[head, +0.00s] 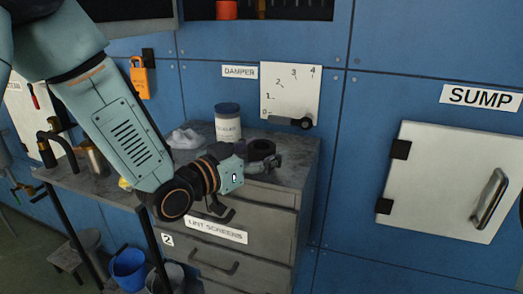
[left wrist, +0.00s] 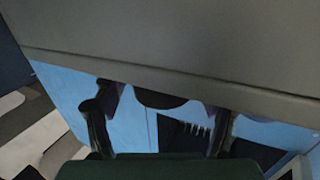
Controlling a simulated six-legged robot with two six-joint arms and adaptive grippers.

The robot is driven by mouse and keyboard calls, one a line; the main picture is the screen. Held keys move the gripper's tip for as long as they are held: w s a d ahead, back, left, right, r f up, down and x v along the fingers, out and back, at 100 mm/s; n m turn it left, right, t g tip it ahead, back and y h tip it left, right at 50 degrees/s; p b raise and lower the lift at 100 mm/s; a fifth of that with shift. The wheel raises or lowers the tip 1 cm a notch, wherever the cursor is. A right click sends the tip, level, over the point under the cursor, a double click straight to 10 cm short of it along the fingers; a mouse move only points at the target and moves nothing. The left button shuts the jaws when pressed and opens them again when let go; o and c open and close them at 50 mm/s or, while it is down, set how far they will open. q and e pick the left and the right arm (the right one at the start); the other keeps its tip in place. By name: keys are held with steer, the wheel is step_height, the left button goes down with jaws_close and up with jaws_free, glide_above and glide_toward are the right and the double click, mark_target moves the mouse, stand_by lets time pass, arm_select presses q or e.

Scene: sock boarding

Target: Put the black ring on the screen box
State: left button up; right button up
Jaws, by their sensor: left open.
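The black ring (head: 262,147) lies on the grey top of the drawer cabinet (head: 305,158), whose front drawer is labelled LINT SCREENS. I take this cabinet as the screen box, but cannot be sure. My left gripper (head: 270,163) is low over the cabinet top, just in front of the ring, and partly covers it. In the left wrist view its two fingers (left wrist: 160,122) are spread apart, with a dark rounded shape (left wrist: 160,98), probably the ring, between them. I cannot tell whether a finger touches it. My right gripper is out of view.
A white jar with a dark blue lid (head: 228,122) and a crumpled pale cloth (head: 184,138) stand behind my left arm. A damper plate with a lever (head: 290,92) is on the blue wall behind. A white SUMP hatch (head: 440,180) is at right. A blue bucket (head: 128,268) is below left.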

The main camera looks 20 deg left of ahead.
mark_target(252, 153)
arm_select(q)
steer(key=shift+a, duration=0.1)
steer(key=shift+s+a+r, duration=0.15)
steer(key=shift+s+r, duration=0.05)
steer(key=p+v, duration=0.1)
steer(key=v, duration=0.3)
steer(key=shift+a, duration=0.1)
steer(key=shift+p+v, duration=0.45)
steer(key=shift+v, duration=0.8)
steer(key=p+v, duration=0.5)
steer(key=shift+f, duration=0.1)
